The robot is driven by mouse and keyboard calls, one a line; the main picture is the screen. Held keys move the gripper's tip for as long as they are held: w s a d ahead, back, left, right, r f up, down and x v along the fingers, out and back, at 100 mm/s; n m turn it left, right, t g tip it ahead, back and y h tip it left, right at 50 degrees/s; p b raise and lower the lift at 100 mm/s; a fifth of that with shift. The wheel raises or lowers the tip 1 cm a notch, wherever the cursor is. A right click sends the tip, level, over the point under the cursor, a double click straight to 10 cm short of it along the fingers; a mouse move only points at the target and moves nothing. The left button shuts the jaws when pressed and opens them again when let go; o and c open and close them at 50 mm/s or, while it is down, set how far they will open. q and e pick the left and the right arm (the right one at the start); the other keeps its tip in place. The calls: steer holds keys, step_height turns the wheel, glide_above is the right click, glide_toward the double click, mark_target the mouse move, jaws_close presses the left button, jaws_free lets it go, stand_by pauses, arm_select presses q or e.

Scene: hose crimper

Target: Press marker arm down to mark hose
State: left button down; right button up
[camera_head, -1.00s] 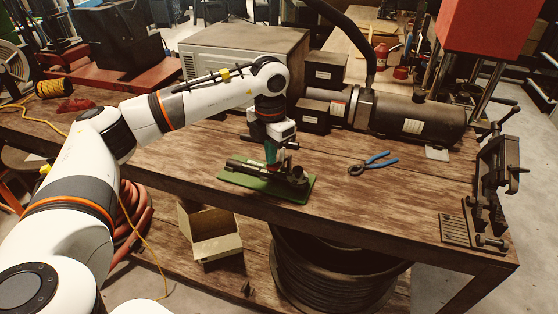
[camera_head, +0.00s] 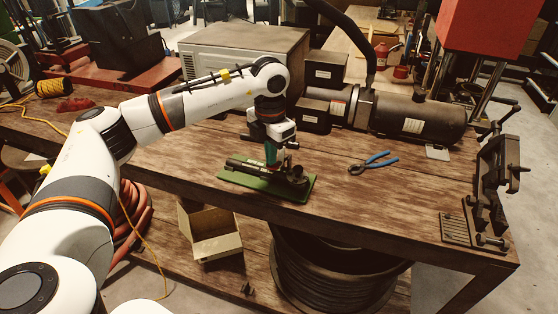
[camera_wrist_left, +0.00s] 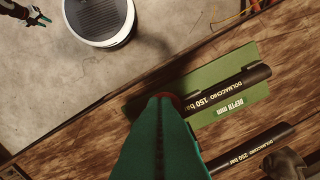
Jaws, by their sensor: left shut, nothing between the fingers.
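The marking device is a dark arm and stand on a green base plate (camera_head: 297,191) near the front of the wooden bench. In the left wrist view the green plate (camera_wrist_left: 240,100) carries a "DEPTH mm" label, with a black hose (camera_wrist_left: 225,92) printed "DOLMACCHIO 150 bar" lying over it. A second black piece (camera_wrist_left: 250,148) printed "250 bar" lies alongside. My left gripper (camera_head: 271,162) points down just above or against the device. Its green fingers are shut with nothing between them; contact cannot be told.
Blue-handled pliers (camera_head: 373,163) lie right of the plate. A bench vise (camera_head: 490,185) is at the right end. A dark cylindrical machine (camera_head: 410,117) and boxes stand behind. An open cardboard box (camera_head: 212,240) is on the lower shelf. Bare bench lies around the plate.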

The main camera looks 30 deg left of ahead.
mark_target(272, 168)
arm_select(q)
steer(key=shift+f+b, duration=1.7)
steer(key=shift+f, duration=0.75)
steer(key=shift+r, duration=0.1)
step_height(272, 168, up, 13)
steer(key=p, duration=0.8)
steer(key=shift+p, duration=0.4)
